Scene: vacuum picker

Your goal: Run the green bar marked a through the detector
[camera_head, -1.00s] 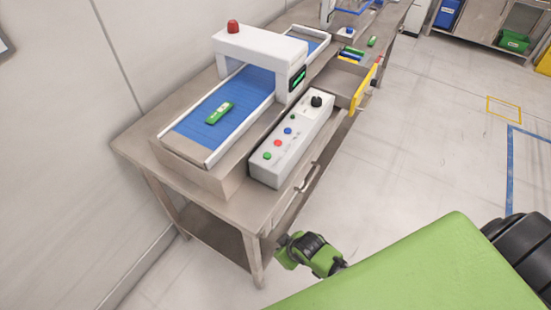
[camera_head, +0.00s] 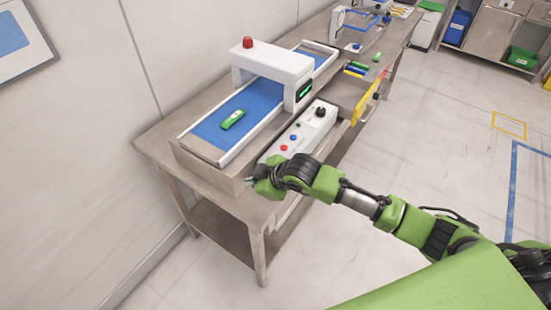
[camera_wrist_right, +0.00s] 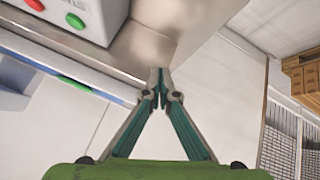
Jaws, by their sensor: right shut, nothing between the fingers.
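The green bar (camera_head: 233,120) lies on the blue belt (camera_head: 212,132) of the detector, on the near side of the white arch (camera_head: 272,62). It has a pale label whose letter is too small to read. The control box (camera_head: 314,122) stands beside the belt; its red and green buttons also show in the right wrist view (camera_wrist_right: 76,20). My right gripper (camera_head: 250,180) is at the table's near corner, by the near end of the box. In the right wrist view its fingertips (camera_wrist_right: 158,72) meet with nothing between them. My left gripper is not in view.
A red lamp (camera_head: 248,42) tops the arch. More bars (camera_head: 356,68) lie farther along the table.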

